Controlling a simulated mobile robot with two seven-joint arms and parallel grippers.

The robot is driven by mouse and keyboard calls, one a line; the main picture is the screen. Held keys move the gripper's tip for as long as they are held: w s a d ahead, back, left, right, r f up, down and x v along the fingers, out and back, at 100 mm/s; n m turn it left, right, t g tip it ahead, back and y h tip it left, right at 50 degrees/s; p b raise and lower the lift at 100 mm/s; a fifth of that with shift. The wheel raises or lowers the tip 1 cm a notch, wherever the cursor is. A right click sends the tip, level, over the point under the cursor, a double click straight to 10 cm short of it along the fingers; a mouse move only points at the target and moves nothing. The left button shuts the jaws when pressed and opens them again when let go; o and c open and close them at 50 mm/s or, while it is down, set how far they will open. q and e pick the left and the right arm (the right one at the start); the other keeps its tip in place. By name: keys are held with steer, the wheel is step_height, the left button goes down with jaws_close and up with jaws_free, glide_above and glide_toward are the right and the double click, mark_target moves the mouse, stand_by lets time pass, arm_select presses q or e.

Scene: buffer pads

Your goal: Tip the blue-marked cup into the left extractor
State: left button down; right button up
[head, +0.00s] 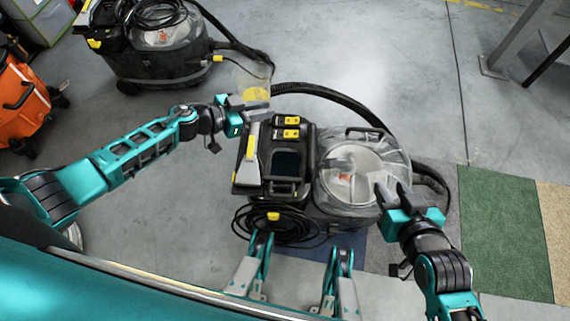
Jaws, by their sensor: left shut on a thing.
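A clear cup (246,78) with a yellow patch or yellow contents low in it is held by my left gripper (240,104), which is shut on it. The cup is near the upper left corner of the nearer extractor (310,165). I see no blue mark on the cup. The nearer extractor is black with yellow parts and a clear round tank at its right. Another extractor (150,60) stands at the upper left, apart from the cup. My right gripper (392,187) is open and empty, with its fingertips over the right side of the clear tank.
A black hose (320,93) curves behind the nearer extractor, and a coiled cable (275,224) lies at its front. An orange machine (22,95) stands at the far left. Green mat (500,215) covers floor at right. Metal legs (515,40) stand at upper right. Grey floor between is clear.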

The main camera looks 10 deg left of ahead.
arm_select(q)
steer(key=shift+m+g+h, duration=0.5)
steer(key=shift+m+g, duration=0.3)
steer(key=shift+m, duration=0.1)
steer(key=f, duration=0.1)
steer(key=s+a+f+b, duration=0.1)
steer(key=f, duration=0.3)
steer(key=shift+s+a+f+b, duration=0.15)
steer(key=shift+s+b, duration=0.05)
steer(key=shift+b, duration=0.2)
